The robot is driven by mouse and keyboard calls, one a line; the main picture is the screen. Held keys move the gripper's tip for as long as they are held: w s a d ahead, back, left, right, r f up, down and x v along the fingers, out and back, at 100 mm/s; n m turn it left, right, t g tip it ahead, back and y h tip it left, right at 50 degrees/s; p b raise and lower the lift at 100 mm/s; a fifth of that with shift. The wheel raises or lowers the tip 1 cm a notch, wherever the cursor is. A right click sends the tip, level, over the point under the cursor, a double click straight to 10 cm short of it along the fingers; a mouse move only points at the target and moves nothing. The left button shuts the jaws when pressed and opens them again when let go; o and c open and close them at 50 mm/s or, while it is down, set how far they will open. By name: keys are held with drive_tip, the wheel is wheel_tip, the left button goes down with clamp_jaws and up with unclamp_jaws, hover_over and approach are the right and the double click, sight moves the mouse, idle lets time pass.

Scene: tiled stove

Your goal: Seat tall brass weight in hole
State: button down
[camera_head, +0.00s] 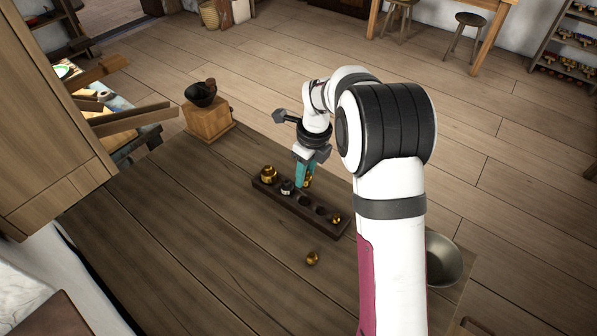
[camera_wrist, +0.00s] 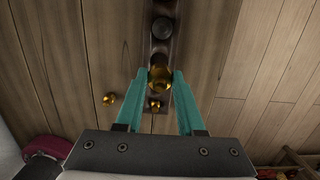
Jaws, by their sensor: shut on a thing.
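The dark wooden block (camera_head: 326,226) with a row of holes lies on the table. My gripper (camera_head: 303,185), with teal fingers, is shut on a brass weight (camera_wrist: 160,78). The held weight is over the middle of the block, between the dark weight and the small brass weight. I cannot tell whether its base is in a hole. A large brass weight (camera_head: 269,174) and a dark weight (camera_head: 287,188) stand at the block's left end. A small brass weight (camera_head: 336,219) stands at its right end. Empty-looking dark holes show between them.
A loose brass weight (camera_head: 312,258) is on the table in front of the block. A coffee grinder (camera_head: 208,117) stands at the table's back left corner. A metal bowl (camera_head: 442,258) is at the right, partly hidden by my arm. The table's left front is clear.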

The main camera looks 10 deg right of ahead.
drive_tip(key=shift+f, duration=2.9)
drive_tip(key=shift+f, duration=1.1)
drive_tip(key=shift+c, duration=2.2)
unclamp_jaws()
wheel_tip(320, 180, up, 16)
drive_tip(key=s+d, duration=0.1)
drive_tip(key=shift+s+d+f, duration=0.2)
